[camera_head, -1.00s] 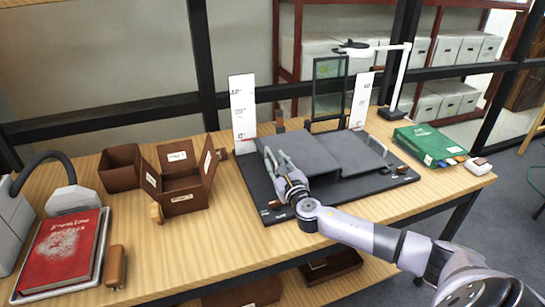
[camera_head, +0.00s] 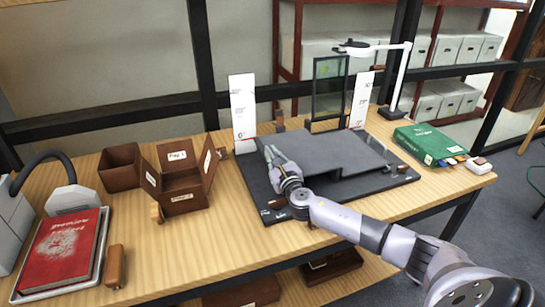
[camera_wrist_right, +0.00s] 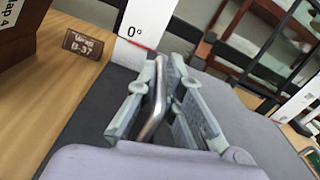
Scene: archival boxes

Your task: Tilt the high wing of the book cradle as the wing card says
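The book cradle (camera_head: 275,216) stands on the bench, with a dark base and grey wings. Its grey panel (camera_head: 335,150) looks almost level in the head view. A white card (camera_head: 242,110) stands behind its left side, and it reads 0° in the wrist view (camera_wrist_right: 145,25). A second white card (camera_head: 362,98) stands behind the right side. My right gripper (camera_head: 270,151) is at the cradle's left edge. In the wrist view my right gripper (camera_wrist_right: 168,66) has its fingertips close together around a thin shiny bar (camera_wrist_right: 155,108) at the wing's edge. My left gripper is out of view.
Brown boxes (camera_head: 180,190) stand left of the cradle. A red book (camera_head: 62,252) lies in a tray at the far left. A green box (camera_head: 428,144) and a white lamp (camera_head: 400,80) are at the right. A dark-framed glass panel (camera_head: 330,88) stands behind the cradle.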

